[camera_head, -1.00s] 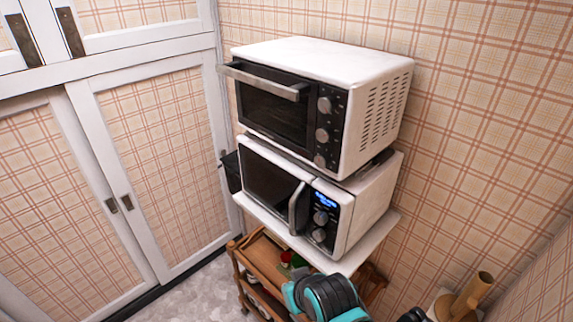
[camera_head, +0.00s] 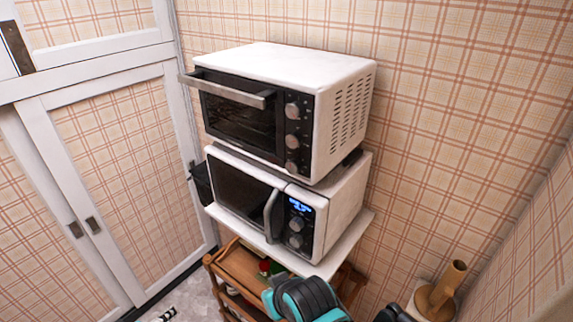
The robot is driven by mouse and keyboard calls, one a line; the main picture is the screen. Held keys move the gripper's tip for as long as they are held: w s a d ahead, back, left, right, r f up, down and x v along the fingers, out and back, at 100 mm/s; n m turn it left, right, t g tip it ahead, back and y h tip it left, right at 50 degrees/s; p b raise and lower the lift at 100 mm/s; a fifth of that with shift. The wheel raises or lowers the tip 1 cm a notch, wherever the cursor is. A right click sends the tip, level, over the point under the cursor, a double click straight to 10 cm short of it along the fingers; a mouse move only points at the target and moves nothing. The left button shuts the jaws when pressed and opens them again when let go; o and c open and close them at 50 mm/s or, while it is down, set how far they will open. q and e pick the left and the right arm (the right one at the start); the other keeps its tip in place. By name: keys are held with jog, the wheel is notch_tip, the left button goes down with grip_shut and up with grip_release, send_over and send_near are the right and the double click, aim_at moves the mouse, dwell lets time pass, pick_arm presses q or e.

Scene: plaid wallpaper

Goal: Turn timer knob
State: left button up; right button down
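A white toaster oven (camera_head: 285,60) with a dark glass door and a bar handle stands on top of a microwave (camera_head: 343,200). Its right front panel carries a column of three round knobs: an upper knob (camera_head: 292,110), a middle knob (camera_head: 292,141) and a lower knob (camera_head: 291,168). I cannot tell from markings which is the timer. The microwave has a lit blue display (camera_head: 300,207) and two knobs (camera_head: 296,232) of its own. Teal and black parts of my arm show at the bottom, below the microwave. Neither gripper's fingers can be seen.
The appliances rest on a white shelf top (camera_head: 345,243) above a wooden cart (camera_head: 238,268). White cabinets (camera_head: 125,170) with plaid panels stand at the left. A wooden cylinder on a base (camera_head: 440,290) is at the lower right. Space before the knobs looks clear.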

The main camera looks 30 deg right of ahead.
pick_arm(q)
jog(key=w+d+r+n+h+p, duration=0.2)
jog(key=d+r+h+p, duration=0.1)
jog(key=d+r, duration=0.4)
jog(key=w+d+r+n+h+p, duration=0.15)
jog(key=d+r+h, duration=0.35)
jog(key=d, duration=0.5)
jog(key=n+h+p, duration=0.4)
jog(key=n+p, duration=0.1)
jog(key=n, duration=0.1)
send_near(290, 169)
jog(key=shift+g, duration=0.4)
jog(key=b+x, duration=0.1)
jog(key=x, duration=0.7)
jog(key=shift+w+d+r, duration=0.15)
jog(key=shift+w, duration=0.1)
grip_shut()
